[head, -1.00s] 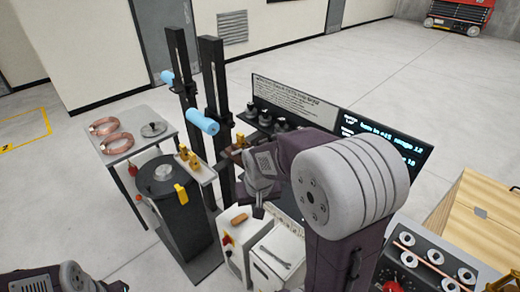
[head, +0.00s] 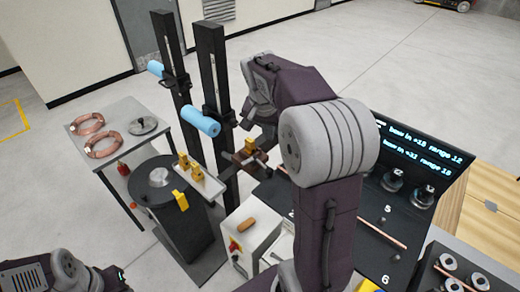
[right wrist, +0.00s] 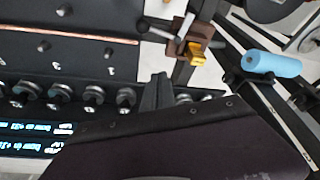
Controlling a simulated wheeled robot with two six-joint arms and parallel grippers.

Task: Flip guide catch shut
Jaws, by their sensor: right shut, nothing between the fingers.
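The guide is a brown block (head: 243,158) with a brass-yellow piece on it, right of the second black post in the head view. In the right wrist view the same brown block (right wrist: 192,38) is at the top, with the yellow piece (right wrist: 196,53) on its lower right; this piece looks like the catch, but I cannot tell whether it is open. My right gripper (right wrist: 161,84) is shut and empty, with its tips a little below and left of the block in that view. In the head view my right wrist partly hides this area. My left gripper is out of view.
Two black posts with blue rollers (head: 200,122) stand beside the guide. A black drum (head: 157,178), a plate with brass pieces (head: 205,184) and a table with copper coils (head: 104,144) are on the left. A dark bench with a copper tube (head: 382,230) is on the right.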

